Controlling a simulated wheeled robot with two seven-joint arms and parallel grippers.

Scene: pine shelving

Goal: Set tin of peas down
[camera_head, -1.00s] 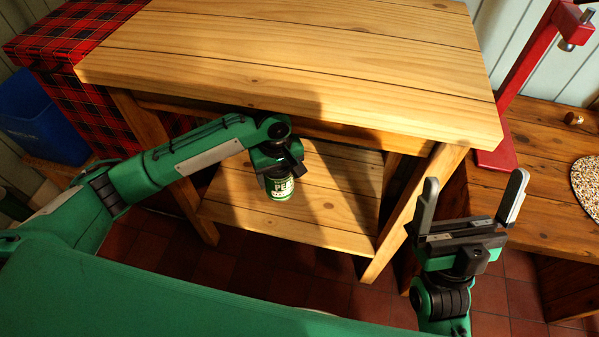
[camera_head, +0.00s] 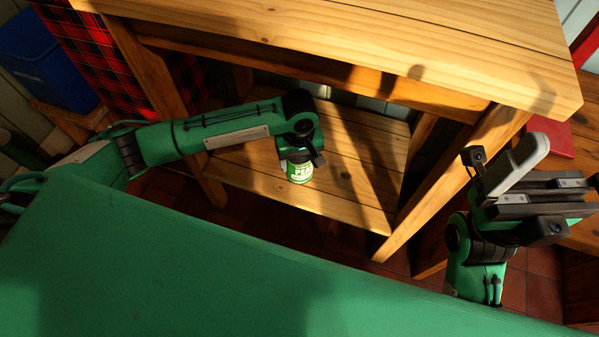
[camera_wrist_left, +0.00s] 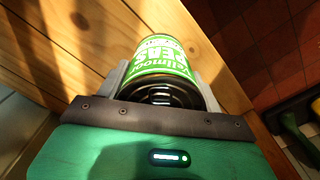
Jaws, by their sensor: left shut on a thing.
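The tin of peas (camera_head: 299,174) has a green and white label and shows just below my left gripper (camera_head: 301,160), over the lower shelf (camera_head: 345,190) of the pine unit. In the left wrist view the tin (camera_wrist_left: 163,60) sits between the two grey fingers of my left gripper (camera_wrist_left: 165,75), which is shut on it. Its dark end faces the wrist. I cannot tell whether its far end touches the shelf boards. My right gripper (camera_head: 557,180) is empty and open at the right edge, with one finger clearly visible.
The pine top (camera_head: 400,40) overhangs the lower shelf. A front leg (camera_head: 450,185) stands between the shelf and my right gripper. A blue bin (camera_head: 45,60) and red tartan cloth (camera_head: 85,45) are at the left. The shelf boards right of the tin look clear.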

